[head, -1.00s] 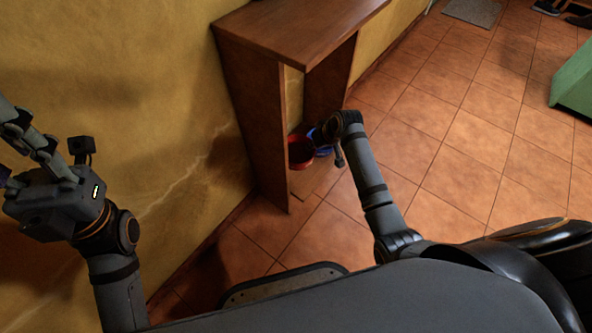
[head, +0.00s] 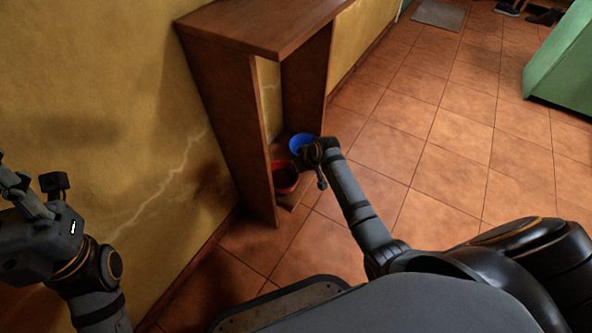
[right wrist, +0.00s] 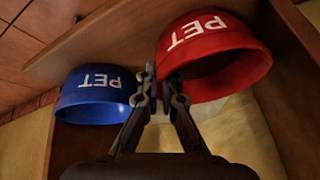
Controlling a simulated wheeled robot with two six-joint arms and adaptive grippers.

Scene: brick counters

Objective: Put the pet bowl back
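A red pet bowl (head: 285,179) and a blue pet bowl (head: 300,141) are inside the lower opening of a wooden stand, red nearer and blue farther back. My right gripper (head: 306,156) reaches in from the right, beside both bowls. In the right wrist view both bowls show inverted "PET" lettering, red (right wrist: 219,62) at right and blue (right wrist: 92,96) at left. There my right gripper (right wrist: 162,84) has its fingertips nearly together, with the red bowl's near edge apparently between them. Whether the red bowl touches the board is unclear.
The wooden stand (head: 225,92) is against the yellow wall (head: 95,90); its side panels and top border the bowls. Tiled floor (head: 430,180) is open to the right. A green cabinet (head: 560,70) and a grey mat (head: 438,15) are farther off.

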